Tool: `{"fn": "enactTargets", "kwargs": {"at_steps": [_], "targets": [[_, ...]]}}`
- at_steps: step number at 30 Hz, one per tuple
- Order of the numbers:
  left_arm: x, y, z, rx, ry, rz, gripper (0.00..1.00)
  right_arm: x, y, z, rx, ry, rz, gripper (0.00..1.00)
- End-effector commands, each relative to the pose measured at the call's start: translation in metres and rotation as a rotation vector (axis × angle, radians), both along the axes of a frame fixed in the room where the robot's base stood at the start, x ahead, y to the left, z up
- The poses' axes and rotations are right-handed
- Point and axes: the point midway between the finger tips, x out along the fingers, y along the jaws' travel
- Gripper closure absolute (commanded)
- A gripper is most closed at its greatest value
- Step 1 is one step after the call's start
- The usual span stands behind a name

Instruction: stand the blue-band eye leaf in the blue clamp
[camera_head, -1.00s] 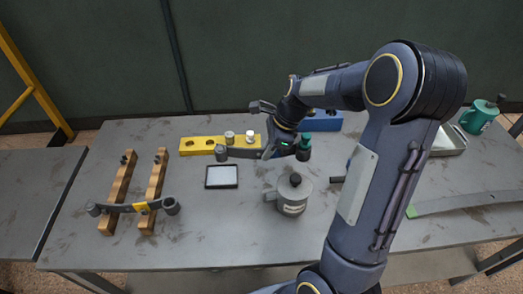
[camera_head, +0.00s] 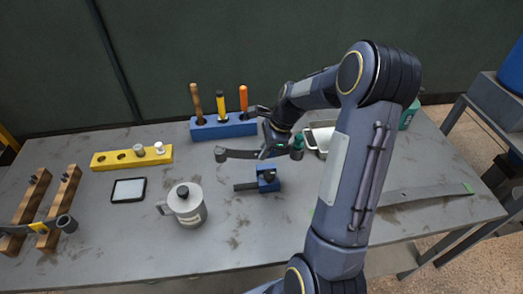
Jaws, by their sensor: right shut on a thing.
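My right gripper (camera_head: 268,150) is shut on a dark grey leaf (camera_head: 242,154), held roughly level above the table. My left gripper is not in view.
A grey mug (camera_head: 187,205) stands left of the clamp. Behind are a yellow holed block (camera_head: 110,160) and a blue tool rack (camera_head: 225,127). A yellow-band leaf (camera_head: 38,228) rests on wooden bars at left. A flat green-tipped strip (camera_head: 425,193) lies at right.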

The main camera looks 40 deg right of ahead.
Motion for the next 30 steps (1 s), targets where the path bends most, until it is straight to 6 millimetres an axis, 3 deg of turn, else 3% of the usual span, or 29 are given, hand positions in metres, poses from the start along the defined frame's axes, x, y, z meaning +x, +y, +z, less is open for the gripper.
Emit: {"fn": "enactTargets", "kwargs": {"at_steps": [17,30], "targets": [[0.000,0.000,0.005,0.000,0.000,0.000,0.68,0.001,0.000,0.002,0.000,-0.002,0.000,1.00],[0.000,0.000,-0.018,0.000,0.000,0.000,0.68,0.001,0.000,-0.031,0.000,-0.003,-0.001,1.00]]}}
